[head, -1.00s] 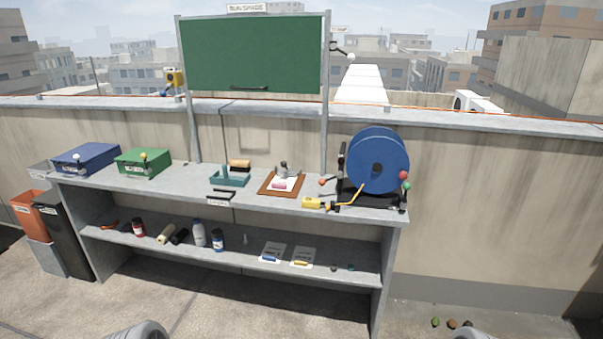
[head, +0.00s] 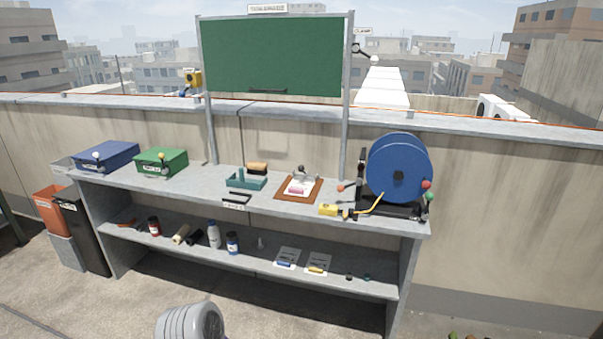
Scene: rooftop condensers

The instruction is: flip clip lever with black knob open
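A brown clipboard (head: 285,195) lies on the bench top right of the middle, holding a white sheet with a pink patch. At its far edge is a small clip with a dark, rounded knob (head: 301,169); the lever is too small to tell how it stands. Neither of my grippers is in view. Only a grey, ribbed part of my own arm shows at the bottom edge, well short of the bench.
Blue (head: 108,155) and green (head: 161,162) boxes sit farther left. Bottles stand on the lower shelf (head: 330,275). The floor in front is clear.

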